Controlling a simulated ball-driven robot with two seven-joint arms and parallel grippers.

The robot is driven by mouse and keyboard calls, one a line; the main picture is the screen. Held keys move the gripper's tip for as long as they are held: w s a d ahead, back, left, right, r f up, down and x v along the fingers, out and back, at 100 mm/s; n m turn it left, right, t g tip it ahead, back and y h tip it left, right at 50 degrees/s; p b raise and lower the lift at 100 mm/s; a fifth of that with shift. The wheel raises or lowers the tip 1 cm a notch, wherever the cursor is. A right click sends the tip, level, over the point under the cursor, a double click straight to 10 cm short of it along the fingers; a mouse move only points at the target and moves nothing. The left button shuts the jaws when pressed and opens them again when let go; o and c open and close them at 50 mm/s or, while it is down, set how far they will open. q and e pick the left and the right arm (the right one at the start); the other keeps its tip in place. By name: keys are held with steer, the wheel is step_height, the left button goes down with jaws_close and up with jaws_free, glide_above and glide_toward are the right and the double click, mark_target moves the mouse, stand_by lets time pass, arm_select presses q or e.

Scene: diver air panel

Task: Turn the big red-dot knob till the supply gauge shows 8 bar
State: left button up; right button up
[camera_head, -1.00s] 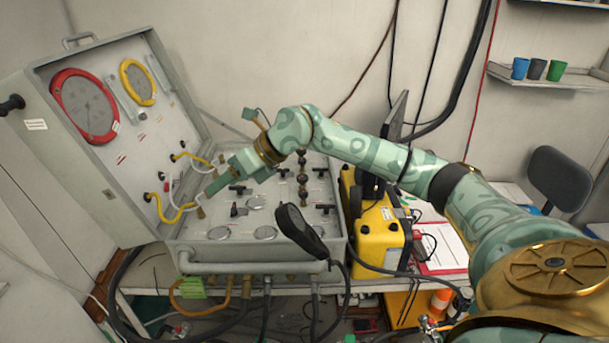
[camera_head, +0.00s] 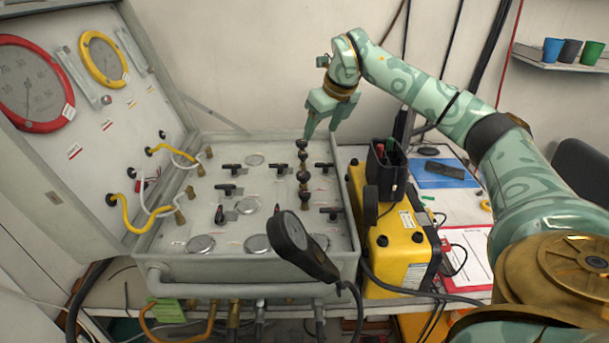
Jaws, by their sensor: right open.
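On the panel case (camera_head: 350,262), a column of round black knobs runs down the right half: a top knob (camera_head: 301,144), a middle knob (camera_head: 303,177) and lower ones (camera_head: 305,196). No red dot is clear on any of them, so I cannot tell which is the big red-dot knob. In the open lid are a large red-rimmed gauge (camera_head: 30,85) and a smaller yellow-rimmed gauge (camera_head: 103,60); which is the supply gauge and its reading are too small to tell. My right gripper (camera_head: 320,131) is open and empty, pointing down just above and right of the top knob. My left gripper is out of view.
Several black T-handles (camera_head: 230,168) spread over the panel. A black round-headed device (camera_head: 295,240) stands up at the panel's front edge. Yellow hoses (camera_head: 125,215) lie at left. A yellow case (camera_head: 400,250) stands close on the right, with a red-edged sheet (camera_head: 467,262) beyond.

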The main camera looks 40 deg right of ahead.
mark_target(305, 174)
steer(key=b+x, duration=0.1)
steer(key=x, duration=0.4)
steer(key=b+x, duration=0.1)
steer(key=x, duration=0.5)
steer(key=b+x, duration=0.1)
steer(key=x, duration=0.5)
steer(key=shift+d+b, duration=0.25)
steer(key=shift+b, duration=0.1)
steer(key=shift+w+f, duration=0.3)
steer(key=shift+f, duration=0.3)
steer(key=c, duration=1)
